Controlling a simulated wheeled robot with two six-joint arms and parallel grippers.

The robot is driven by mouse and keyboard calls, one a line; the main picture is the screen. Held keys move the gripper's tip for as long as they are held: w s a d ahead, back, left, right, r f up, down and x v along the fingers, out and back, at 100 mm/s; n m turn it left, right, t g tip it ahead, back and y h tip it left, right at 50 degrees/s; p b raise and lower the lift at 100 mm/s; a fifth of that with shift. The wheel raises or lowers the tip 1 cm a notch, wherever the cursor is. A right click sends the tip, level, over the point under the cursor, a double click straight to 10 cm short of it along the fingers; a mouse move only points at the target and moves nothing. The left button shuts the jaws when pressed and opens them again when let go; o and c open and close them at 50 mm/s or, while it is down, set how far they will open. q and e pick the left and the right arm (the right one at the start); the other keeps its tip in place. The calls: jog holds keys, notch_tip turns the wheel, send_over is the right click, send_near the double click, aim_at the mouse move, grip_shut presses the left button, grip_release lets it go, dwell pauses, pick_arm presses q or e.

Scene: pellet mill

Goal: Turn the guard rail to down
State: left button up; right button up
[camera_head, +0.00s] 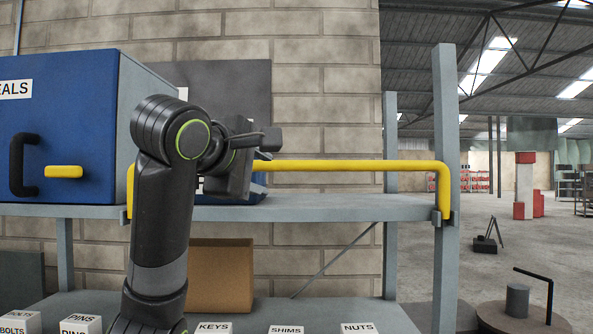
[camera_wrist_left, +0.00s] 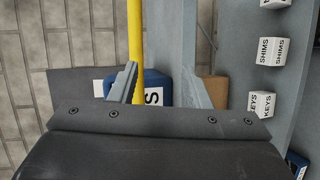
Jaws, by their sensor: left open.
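The yellow guard rail (camera_head: 340,166) runs level across the front of the upper shelf and stands above the shelf edge. Its right end bends down to a bracket on the grey post, and its left end shows beside my arm. My left gripper (camera_head: 264,146) is open at the rail's left part, and the gripper and arm hide some of the rail. In the left wrist view, the rail (camera_wrist_left: 135,40) passes close to the inner side of the left finger of the gripper (camera_wrist_left: 158,72). I cannot tell whether they touch. My right gripper is not in view.
A blue cabinet (camera_head: 90,110) stands on the upper shelf (camera_head: 330,207) at left. A small blue bin (camera_wrist_left: 152,84) sits behind the gripper. Below are a cardboard box (camera_head: 222,272) and several labelled white boxes, including SHIMS (camera_head: 286,329). Open floor lies at right.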

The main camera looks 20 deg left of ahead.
aim_at(297, 168)
pick_arm(q)
notch_tip(297, 168, up, 4)
jog(key=s, duration=0.2)
jog(key=shift+n, duration=0.4)
jog(key=p+x, duration=0.3)
jog(key=x, duration=0.2)
jog(key=p+x, duration=0.3)
jog(key=x, duration=0.2)
jog(key=p+x, duration=0.3)
jog(key=x, duration=0.3)
jog(key=shift+d+r, duration=0.3)
jog(key=shift+r, duration=0.05)
jog(key=shift+w+f, duration=0.2)
jog(key=shift+w, duration=0.4)
jog(key=shift+c, duration=0.4)
grip_shut()
